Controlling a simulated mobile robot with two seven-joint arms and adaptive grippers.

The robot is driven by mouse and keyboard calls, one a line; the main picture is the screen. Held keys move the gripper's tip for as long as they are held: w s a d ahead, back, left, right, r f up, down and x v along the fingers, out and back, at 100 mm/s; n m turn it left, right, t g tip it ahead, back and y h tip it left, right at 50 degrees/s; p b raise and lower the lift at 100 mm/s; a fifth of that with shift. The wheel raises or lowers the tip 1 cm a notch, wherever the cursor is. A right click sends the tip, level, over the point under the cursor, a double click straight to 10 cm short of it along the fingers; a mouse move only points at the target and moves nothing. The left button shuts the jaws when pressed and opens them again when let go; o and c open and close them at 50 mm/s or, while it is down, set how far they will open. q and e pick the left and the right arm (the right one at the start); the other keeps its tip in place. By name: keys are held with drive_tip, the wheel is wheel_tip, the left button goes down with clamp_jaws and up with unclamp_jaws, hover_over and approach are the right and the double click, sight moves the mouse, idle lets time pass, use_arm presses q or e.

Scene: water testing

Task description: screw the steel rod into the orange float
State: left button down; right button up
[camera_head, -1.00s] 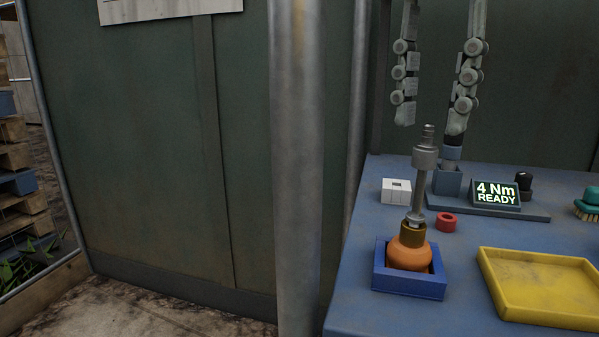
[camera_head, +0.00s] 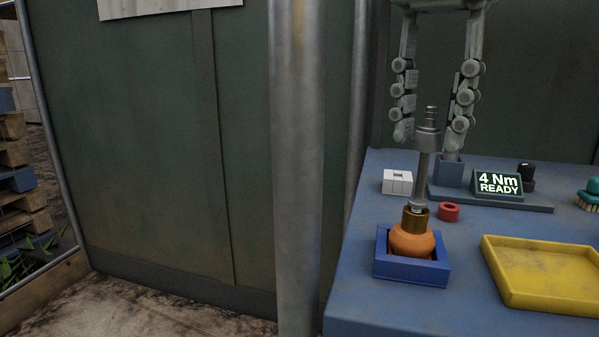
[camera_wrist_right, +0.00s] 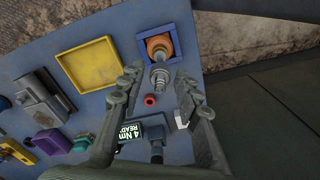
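The orange float (camera_head: 411,241) sits in a blue square cradle (camera_head: 412,272) near the table's left front. A brass collar (camera_head: 415,219) is on top of the float. The steel rod (camera_head: 422,180) stands nearly upright in the collar, with a wider head near its top. How deep its lower end is seated is hidden. My right gripper (camera_head: 428,145) is open, fingers pointing down, behind the rod in the head view. In the wrist view, the rod (camera_wrist_right: 160,78) and float (camera_wrist_right: 155,42) show beyond the gap between the open fingers (camera_wrist_right: 160,82). My left gripper is in neither view.
A red ring (camera_head: 449,212) and a white block (camera_head: 397,182) lie near the cradle. A "4 Nm READY" display (camera_head: 497,185) stands behind, beside a dark blue holder (camera_head: 448,173). A yellow tray (camera_head: 550,270) is at right. A metal post (camera_head: 297,170) rises left of the table.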

clamp_jaws()
drive_tip(key=m, duration=0.3)
drive_tip(key=shift+r+p, duration=0.1)
drive_tip(key=shift+p, duration=0.2)
drive_tip(key=shift+m, duration=1.1)
drive_tip(key=shift+m+p, duration=0.3)
drive_tip(key=shift+m, duration=0.2)
drive_tip(key=m, duration=0.4)
